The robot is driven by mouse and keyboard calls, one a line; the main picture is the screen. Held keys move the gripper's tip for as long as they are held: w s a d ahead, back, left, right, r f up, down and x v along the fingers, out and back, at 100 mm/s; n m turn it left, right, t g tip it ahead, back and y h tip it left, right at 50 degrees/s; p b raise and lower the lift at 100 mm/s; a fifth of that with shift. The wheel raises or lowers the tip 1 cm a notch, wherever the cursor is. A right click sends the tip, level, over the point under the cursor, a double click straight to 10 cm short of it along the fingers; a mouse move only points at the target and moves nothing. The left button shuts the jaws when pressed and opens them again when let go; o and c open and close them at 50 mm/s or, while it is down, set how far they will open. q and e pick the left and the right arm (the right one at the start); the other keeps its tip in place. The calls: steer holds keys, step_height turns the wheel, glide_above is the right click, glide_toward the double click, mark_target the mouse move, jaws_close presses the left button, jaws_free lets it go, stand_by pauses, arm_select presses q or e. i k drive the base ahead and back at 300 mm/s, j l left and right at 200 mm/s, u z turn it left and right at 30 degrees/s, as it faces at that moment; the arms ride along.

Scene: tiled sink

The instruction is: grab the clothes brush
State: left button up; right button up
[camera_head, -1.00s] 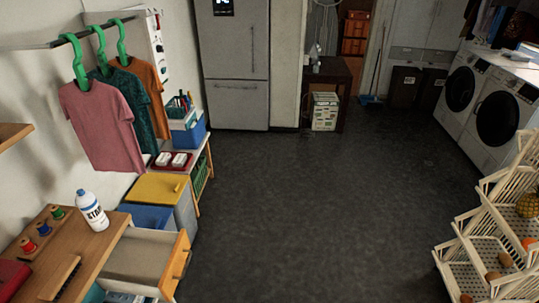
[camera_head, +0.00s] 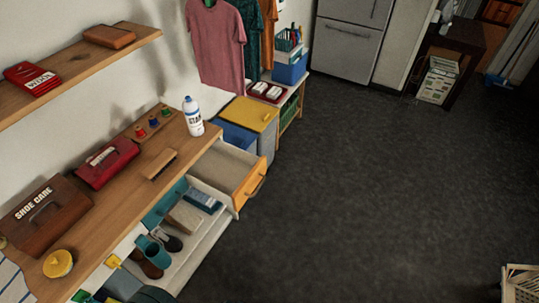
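A wooden brush-like block (camera_head: 160,164) lies on the long wooden counter (camera_head: 118,208), between the red case and the white bottle. It looks like the clothes brush; its bristles are hard to make out at this size. A second brown block (camera_head: 109,36) lies on the wall shelf above, and I cannot tell whether it is a brush. Neither of my grippers shows in the head view.
A red case (camera_head: 107,165), a SHOE CARE box (camera_head: 46,214) and a white bottle (camera_head: 193,117) stand on the counter. An open drawer (camera_head: 228,168) juts out at its right. A wall shelf (camera_head: 75,68) overhangs the counter. The dark floor (camera_head: 370,190) is clear.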

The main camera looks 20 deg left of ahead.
mark_target(163, 161)
steer(key=u, duration=1.85)
